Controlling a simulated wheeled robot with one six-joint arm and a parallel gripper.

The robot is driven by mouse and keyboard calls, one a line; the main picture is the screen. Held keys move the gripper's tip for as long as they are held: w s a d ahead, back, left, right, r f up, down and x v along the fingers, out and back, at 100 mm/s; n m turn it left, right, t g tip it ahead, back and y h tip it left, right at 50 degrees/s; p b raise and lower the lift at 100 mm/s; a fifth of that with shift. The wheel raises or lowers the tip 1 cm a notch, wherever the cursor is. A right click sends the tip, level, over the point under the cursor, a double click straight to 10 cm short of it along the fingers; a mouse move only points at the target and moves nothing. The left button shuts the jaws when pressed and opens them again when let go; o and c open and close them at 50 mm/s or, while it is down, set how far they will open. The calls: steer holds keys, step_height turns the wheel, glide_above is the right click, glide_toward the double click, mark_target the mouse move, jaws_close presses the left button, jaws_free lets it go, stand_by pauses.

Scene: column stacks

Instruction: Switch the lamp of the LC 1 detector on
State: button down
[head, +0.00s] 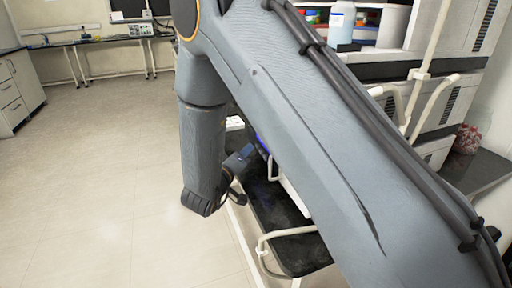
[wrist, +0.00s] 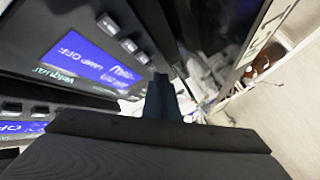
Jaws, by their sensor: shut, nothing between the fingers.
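In the wrist view a dark instrument panel carries a lit blue display (wrist: 88,65), seen upside down, with text that seems to read lamp OFF. A row of grey push buttons (wrist: 123,36) lies beside it. A second blue display (wrist: 22,128), also seeming to show OFF, is at the lower left with its own buttons (wrist: 25,108). No LC 1 label is readable. My gripper (wrist: 162,84) is shut and empty, its tips close to the first panel's buttons; contact cannot be told. In the head view my gripper (head: 247,153) is partly visible, and my arm hides most of the panels.
A dark bench shelf (head: 285,240) on a white frame lies below my gripper. White instrument stacks (head: 450,100) with pale handles and tubes stand at the right. The floor (head: 110,180) at the left is clear.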

steer(key=shift+w+d, duration=0.1)
steer(key=shift+d, duration=0.3)
stand_by(0.5)
steer(key=shift+a, duration=0.1)
steer(key=shift+s+a+p, duration=0.2)
steer(key=shift+a+p, duration=0.35)
steer(key=shift+a, duration=0.15)
steer(key=shift+a, duration=0.1)
steer(key=a, duration=0.2)
steer(key=s+a+p, duration=0.1)
steer(key=a, duration=0.1)
steer(key=shift+s+a, duration=0.2)
steer(key=shift+a, duration=0.15)
steer(key=shift+d, duration=0.1)
stand_by(0.6)
